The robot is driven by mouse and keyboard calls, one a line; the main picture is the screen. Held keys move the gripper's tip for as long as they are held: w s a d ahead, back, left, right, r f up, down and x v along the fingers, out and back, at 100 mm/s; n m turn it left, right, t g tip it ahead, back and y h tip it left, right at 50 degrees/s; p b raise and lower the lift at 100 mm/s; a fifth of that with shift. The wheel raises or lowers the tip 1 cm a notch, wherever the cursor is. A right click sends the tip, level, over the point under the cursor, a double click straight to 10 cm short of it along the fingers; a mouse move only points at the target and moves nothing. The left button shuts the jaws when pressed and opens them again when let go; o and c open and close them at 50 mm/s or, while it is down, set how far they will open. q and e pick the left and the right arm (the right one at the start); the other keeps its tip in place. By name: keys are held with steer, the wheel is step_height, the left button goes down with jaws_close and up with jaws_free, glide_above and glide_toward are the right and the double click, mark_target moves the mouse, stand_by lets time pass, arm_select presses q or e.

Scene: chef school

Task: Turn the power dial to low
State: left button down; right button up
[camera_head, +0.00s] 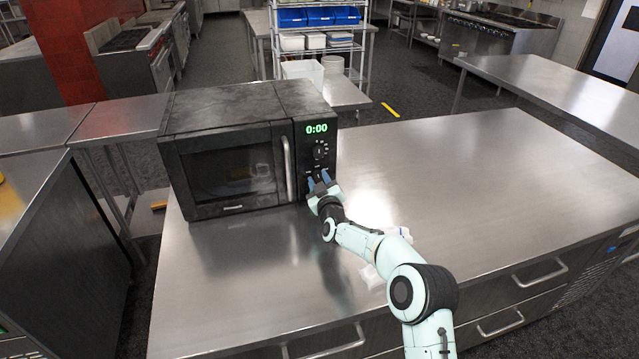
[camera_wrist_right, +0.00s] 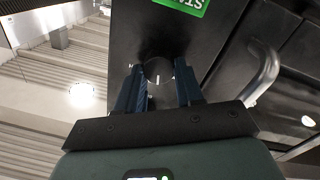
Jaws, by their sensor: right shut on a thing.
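The black microwave (camera_head: 225,150) stands on the steel counter, its control panel on the right side of its front. My right gripper (camera_head: 318,180) is at the lower part of this panel, its blue fingers against it. The wrist view shows the fingers (camera_wrist_right: 160,88) on both sides of a dark round dial (camera_wrist_right: 157,68) with small white marks around it, shut on it. I take this lower dial as the power dial; its setting is too small to read. The upper dial (camera_head: 320,149) is free, below the green 0:00 display (camera_head: 316,128). My left gripper is not in view.
The microwave door handle (camera_head: 287,168) is close left of my gripper. A green label (camera_wrist_right: 183,5) is near the dial in the wrist view. Small white items (camera_head: 372,276) lie on the counter by my right arm. The counter (camera_head: 480,180) to the right is clear.

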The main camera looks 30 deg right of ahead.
steer(key=n+b, duration=0.2)
steer(key=n, duration=0.1)
steer(key=shift+a+f+n, duration=0.1)
steer(key=shift+n, duration=0.3)
steer(key=n+b, duration=0.1)
steer(key=n, duration=0.2)
steer(key=shift+f+b, duration=0.1)
steer(key=shift+b, duration=0.3)
steer(key=shift+n+t+b, duration=0.3)
steer(key=shift+n+b, duration=0.55)
steer(key=shift+n, duration=0.75)
steer(key=o, duration=1)
steer(key=shift+o, duration=0.2)
